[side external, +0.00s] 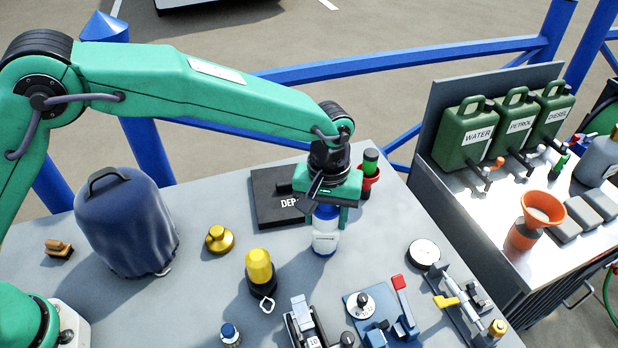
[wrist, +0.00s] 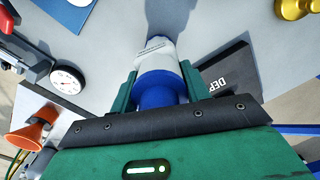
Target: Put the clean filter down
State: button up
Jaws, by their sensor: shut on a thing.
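The filter is a white cylinder with a blue top (side external: 325,240). My gripper (side external: 327,222) is shut on it, with one finger on each side near the blue part. In the wrist view the filter (wrist: 157,65) sits between the two green fingers of my gripper (wrist: 160,85). It looks upright in the side view. I cannot tell whether its base touches the grey table (side external: 200,310). A dark flat pad marked "DEP" (side external: 272,192) lies just left of and behind my gripper; the rest of its lettering is hidden by the gripper.
A red holder with a green-topped item (side external: 369,178) stands close behind my gripper. A yellow-topped lamp (side external: 259,268), a brass weight (side external: 219,240) and a round gauge (side external: 424,253) stand around it. Several fixtures line the front. Bare table lies between the brass weight and the filter.

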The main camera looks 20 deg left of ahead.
jog(key=o, duration=1)
jog(key=shift+f, duration=0.1)
jog(key=shift+o, duration=0.2)
notch_tip(320, 180, up, 12)
jog(key=shift+r, duration=0.15)
